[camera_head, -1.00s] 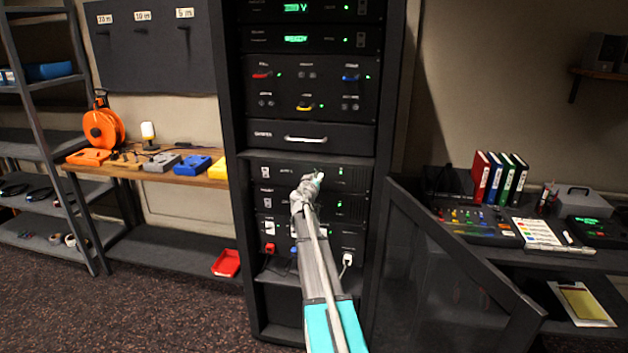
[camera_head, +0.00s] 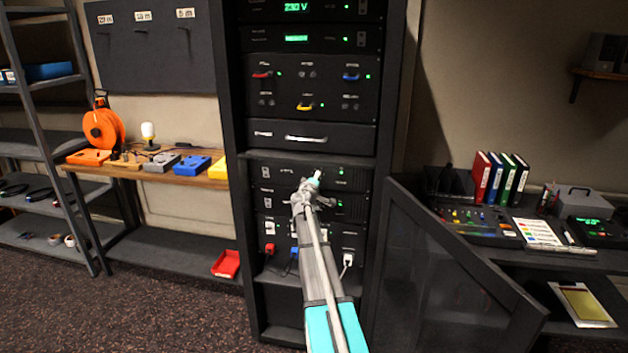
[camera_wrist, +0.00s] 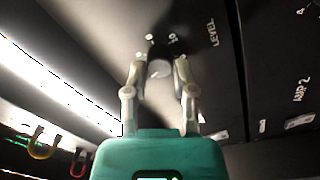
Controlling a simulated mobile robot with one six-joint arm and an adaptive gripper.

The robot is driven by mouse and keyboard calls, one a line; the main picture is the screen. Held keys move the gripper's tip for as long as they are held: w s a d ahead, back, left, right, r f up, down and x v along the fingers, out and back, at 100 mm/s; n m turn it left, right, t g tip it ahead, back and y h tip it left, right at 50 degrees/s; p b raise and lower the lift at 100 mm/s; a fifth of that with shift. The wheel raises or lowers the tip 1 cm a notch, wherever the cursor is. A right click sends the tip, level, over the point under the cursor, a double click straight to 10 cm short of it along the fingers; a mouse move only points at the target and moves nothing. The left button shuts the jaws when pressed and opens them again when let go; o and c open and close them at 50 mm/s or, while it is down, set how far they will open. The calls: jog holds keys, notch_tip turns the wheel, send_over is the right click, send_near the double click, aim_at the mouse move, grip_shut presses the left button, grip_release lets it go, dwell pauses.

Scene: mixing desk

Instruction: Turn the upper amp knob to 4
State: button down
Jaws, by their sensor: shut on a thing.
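The upper amp (camera_head: 265,172) is a dark panel in the rack, below the silver-handled drawer. Its level knob (camera_wrist: 158,68) is a small dark cylinder with a pale end in the wrist view, with light scale marks and the word LEVEL beside it. My gripper (camera_wrist: 160,62) has its two grey fingers on either side of the knob, shut on it. In the head view my gripper (camera_head: 313,178) is at the upper amp's face and my wrist hides the knob. The knob's exact setting is too blurred to tell.
The lower amp (camera_head: 266,201) sits directly below. The drawer handle (camera_head: 305,140) is above, and coloured handles, including a yellow one (camera_head: 304,106), are higher up. The open rack door (camera_head: 450,265) stands right of my arm. A red tray (camera_head: 226,264) lies at lower left.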

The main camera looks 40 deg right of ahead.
jog(key=shift+d+n, duration=0.2)
jog(key=shift+n, duration=0.4)
jog(key=shift+c, duration=2.2)
grip_release()
jog(key=shift+a, duration=0.1)
